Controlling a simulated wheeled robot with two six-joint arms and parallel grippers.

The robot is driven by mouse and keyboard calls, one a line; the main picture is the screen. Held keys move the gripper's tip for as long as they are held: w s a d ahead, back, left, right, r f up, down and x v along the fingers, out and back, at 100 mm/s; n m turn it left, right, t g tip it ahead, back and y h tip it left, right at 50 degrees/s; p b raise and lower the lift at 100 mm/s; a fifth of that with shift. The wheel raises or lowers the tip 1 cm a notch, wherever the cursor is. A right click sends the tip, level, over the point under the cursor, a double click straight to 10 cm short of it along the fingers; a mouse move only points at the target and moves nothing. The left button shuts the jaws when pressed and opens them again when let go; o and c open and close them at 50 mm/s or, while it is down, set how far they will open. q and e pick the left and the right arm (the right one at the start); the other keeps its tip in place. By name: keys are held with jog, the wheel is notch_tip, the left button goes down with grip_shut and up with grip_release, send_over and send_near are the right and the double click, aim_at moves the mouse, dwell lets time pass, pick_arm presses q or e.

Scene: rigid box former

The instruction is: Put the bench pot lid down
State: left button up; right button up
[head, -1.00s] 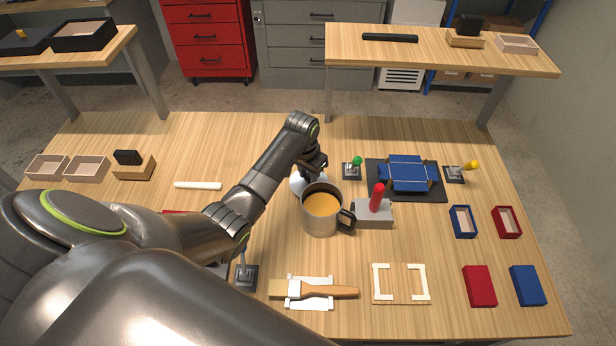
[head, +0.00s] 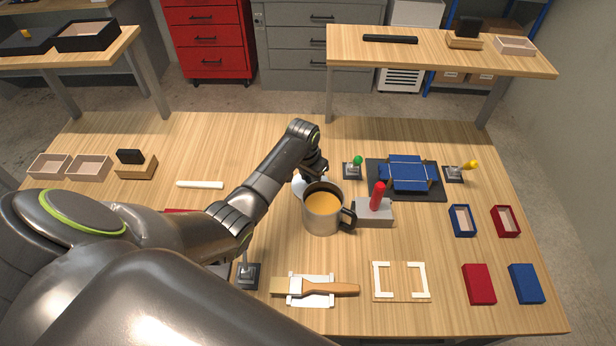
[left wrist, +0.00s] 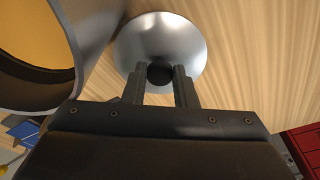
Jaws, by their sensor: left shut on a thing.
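The bench pot (head: 322,215) is a steel mug-like vessel with orange contents and a dark handle on its right, standing open on the table. Its lid (head: 298,187) is a silver disc just behind and left of the pot, partly hidden by it. In the left wrist view the lid (left wrist: 160,40) shows with its black knob (left wrist: 160,75) between the fingers. My left gripper (left wrist: 161,84) is shut on the knob. The pot's rim (left wrist: 75,45) is close beside the lid at left. Whether the lid touches the table cannot be told. My right gripper is not in view.
A red-handled lever block (head: 373,211) stands right of the pot. Behind are a green-knobbed lever (head: 352,170) and a blue box form (head: 408,174) on a dark plate. A brush (head: 315,288) lies in front. Bare wood lies behind and left of the lid.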

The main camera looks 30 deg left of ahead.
pick_arm(q)
jog(key=o, duration=1)
jog(key=shift+s+d+f, duration=0.1)
jog(key=shift+s+f, duration=0.6)
jog(key=shift+f, duration=0.25)
jog(key=shift+w+r, duration=0.3)
jog(key=shift+r, duration=0.4)
jog(key=r, duration=0.8)
jog(key=s+r, duration=0.1)
jog(key=r, duration=0.3)
jog(key=shift+a+b, duration=0.25)
jog(key=shift+b, duration=0.1)
jog(key=shift+f, duration=0.1)
